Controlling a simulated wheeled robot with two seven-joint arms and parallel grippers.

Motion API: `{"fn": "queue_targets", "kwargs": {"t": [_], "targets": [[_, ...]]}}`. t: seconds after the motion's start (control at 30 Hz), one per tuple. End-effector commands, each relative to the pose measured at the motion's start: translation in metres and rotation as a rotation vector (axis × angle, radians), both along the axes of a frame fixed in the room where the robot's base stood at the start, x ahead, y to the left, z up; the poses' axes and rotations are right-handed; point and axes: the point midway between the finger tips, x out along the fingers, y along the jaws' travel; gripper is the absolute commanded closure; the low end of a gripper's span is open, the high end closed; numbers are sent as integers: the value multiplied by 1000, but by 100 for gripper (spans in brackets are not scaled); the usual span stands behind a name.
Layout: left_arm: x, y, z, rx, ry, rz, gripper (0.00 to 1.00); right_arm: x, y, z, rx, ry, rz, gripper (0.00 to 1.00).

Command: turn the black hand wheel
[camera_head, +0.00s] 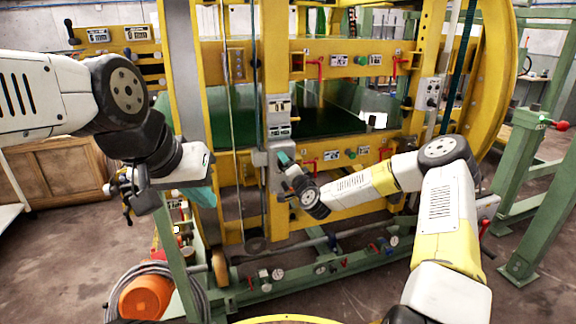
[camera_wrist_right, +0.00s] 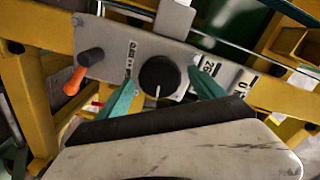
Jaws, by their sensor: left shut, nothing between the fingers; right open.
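A round black hand wheel (camera_wrist_right: 159,75), knob-like with a white line, sits on a grey panel (camera_wrist_right: 112,52) in the right wrist view. My right gripper (camera_wrist_right: 163,83) is open. Its teal fingers show on either side of the wheel; I cannot tell whether they touch it. In the head view my right gripper (camera_head: 282,159) is at the grey box on the yellow post, and the wheel is hidden there. My left gripper (camera_head: 203,197) is shut and empty, with teal fingers pointing down left of the frame's middle.
An orange-and-black handle (camera_wrist_right: 83,72) projects left of the wheel. Yellow posts and rails (camera_head: 278,60) surround the green deck (camera_head: 350,110). Red-handled valves (camera_head: 320,64) line the rails. An orange drum (camera_head: 145,297) with hoses stands on the floor at lower left.

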Motion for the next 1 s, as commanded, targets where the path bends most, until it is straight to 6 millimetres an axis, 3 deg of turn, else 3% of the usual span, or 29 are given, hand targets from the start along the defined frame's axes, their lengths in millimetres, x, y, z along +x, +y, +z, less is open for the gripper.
{"fn": "queue_targets", "kwargs": {"t": [0.2, 0.6, 1.0], "targets": [[0, 0, 0, 0, 0, 0, 100, -8, -2, 0, -1, 0, 1, 22], [0, 0, 0, 0, 0, 0, 100, -67, -22, 0, 0, 0, 1, 22], [0, 0, 0, 0, 0, 0, 100, -74, -24, 0, 0, 0, 0, 22]]}}
